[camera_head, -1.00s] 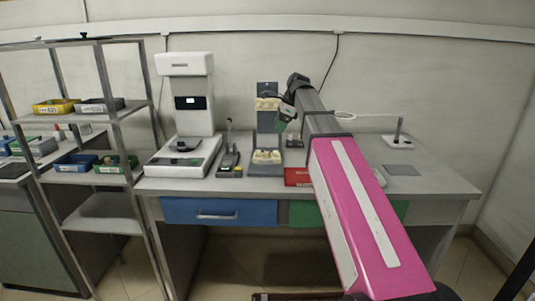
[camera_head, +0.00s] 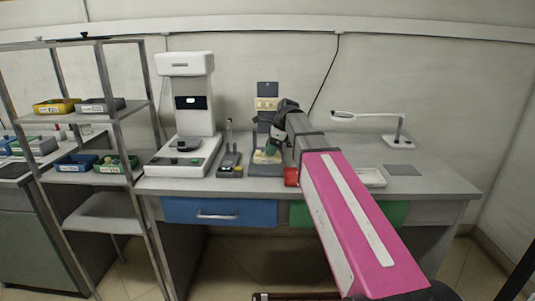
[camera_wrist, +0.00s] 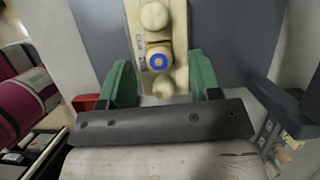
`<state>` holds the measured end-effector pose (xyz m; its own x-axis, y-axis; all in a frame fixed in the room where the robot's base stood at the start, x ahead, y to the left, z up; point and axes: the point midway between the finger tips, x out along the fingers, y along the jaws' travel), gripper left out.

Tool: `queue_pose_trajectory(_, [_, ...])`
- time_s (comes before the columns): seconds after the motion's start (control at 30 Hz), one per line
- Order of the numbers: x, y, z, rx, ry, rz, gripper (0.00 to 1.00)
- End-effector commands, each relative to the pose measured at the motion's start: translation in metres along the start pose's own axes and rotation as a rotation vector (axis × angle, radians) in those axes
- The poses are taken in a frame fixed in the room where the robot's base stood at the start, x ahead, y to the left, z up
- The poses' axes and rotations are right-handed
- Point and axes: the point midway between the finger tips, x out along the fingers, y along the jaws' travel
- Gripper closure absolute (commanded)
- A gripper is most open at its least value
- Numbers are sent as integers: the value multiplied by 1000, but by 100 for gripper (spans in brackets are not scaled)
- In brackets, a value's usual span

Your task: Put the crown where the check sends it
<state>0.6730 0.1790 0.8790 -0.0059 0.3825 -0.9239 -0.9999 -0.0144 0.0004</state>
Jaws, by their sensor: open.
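A cream dental model (camera_wrist: 172,20) with rounded teeth lies on a grey stand in the wrist view. One tooth carries a blue ring with a pale centre (camera_wrist: 159,62); I cannot tell whether this is the crown. My gripper (camera_wrist: 163,80) is open, its green fingers either side of the model's near end, with no clear contact. In the head view my gripper (camera_head: 272,146) is low at the grey stand (camera_head: 268,88), over the lower cream model (camera_head: 262,158), which it partly hides.
A small dark device (camera_head: 230,158) stands left of the stand. A red tray (camera_head: 291,177) is partly behind my arm. A magnifier lamp (camera_head: 398,140) and grey pad (camera_head: 402,170) are at right. Blue (camera_head: 220,212) and green (camera_head: 392,214) drawers are shut. A shelf (camera_head: 118,178) holds several bins.

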Motion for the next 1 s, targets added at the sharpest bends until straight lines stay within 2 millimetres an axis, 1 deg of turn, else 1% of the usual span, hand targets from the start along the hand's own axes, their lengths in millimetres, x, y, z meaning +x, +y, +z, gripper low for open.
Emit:
queue_pose_trajectory(0.03, [4,0,0,0,0,0,43])
queue_pose_trajectory(0.1, [6,0,0,0,0,-1,43])
queue_pose_trajectory(0.27, [6,0,0,0,0,-1,43])
queue_pose_trajectory(0.37, [6,0,0,0,0,-1,72])
queue_pose_trajectory(0.4, [6,0,0,0,0,-1,85])
queue_pose_trajectory(0.43, [6,0,0,0,0,-1,95])
queue_pose_trajectory(0.57, [6,0,0,0,0,-1,96])
queue_pose_trajectory(0.6, [6,0,0,0,0,-1,99])
queue_pose_trajectory(0.87, [5,0,1,0,0,-1,99])
queue_pose_trajectory(1.0, [-2,0,3,0,0,-1,99])
